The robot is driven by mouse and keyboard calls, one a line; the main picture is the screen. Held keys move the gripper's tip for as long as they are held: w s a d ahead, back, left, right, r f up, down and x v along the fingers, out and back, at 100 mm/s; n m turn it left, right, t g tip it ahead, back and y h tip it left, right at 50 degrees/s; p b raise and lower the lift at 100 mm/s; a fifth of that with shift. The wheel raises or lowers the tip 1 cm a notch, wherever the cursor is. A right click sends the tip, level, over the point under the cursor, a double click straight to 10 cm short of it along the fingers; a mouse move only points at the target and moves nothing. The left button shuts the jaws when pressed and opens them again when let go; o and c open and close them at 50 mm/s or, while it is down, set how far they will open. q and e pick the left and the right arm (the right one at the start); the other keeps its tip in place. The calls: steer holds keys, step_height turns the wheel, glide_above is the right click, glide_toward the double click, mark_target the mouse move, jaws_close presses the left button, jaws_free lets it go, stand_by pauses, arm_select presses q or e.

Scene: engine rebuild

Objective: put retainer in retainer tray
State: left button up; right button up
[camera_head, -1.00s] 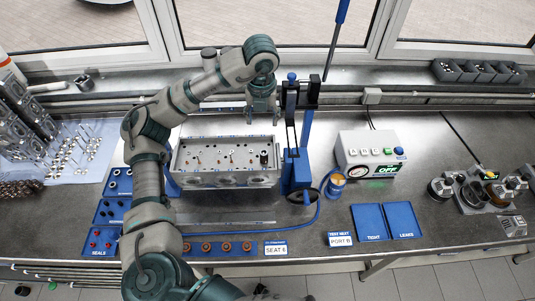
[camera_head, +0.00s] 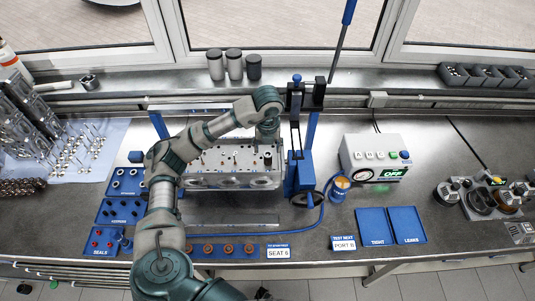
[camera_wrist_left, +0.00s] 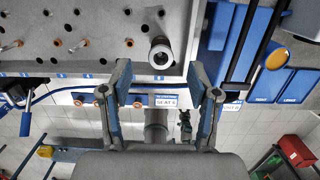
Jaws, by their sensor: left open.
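The grey cylinder head (camera_head: 230,180) lies on the bench with several small valve stems and orange seals in its top. A dark round piece with a light ring on top stands at its right end in the left wrist view (camera_wrist_left: 160,51); I cannot tell whether the retainer is part of it. My left gripper (camera_head: 268,140) is above that end, open and empty. Its spread fingers show in the left wrist view (camera_wrist_left: 162,88), apart from the piece. Blue trays stand at the left: an upper one (camera_head: 112,190) with dark rings, its label unreadable, a middle one (camera_head: 104,220), and a SEALS tray (camera_head: 92,250).
A blue upright tool (camera_head: 303,170) stands close to the right of the cylinder head. A strip of orange rings and a SEAT 6 card (camera_head: 278,253) lie in front. A tester box (camera_head: 375,158) and blue TIGHT and LEAKS mats (camera_head: 376,225) are further right.

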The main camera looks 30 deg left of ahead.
mark_target(268, 155)
arm_select(q)
steer(key=shift+w+f, duration=0.15)
steer(key=shift+f, duration=1.5)
steer(key=shift+a, duration=0.1)
steer(key=c, duration=0.9)
steer(key=shift+c, duration=0.7)
steer(key=shift+r, duration=0.15)
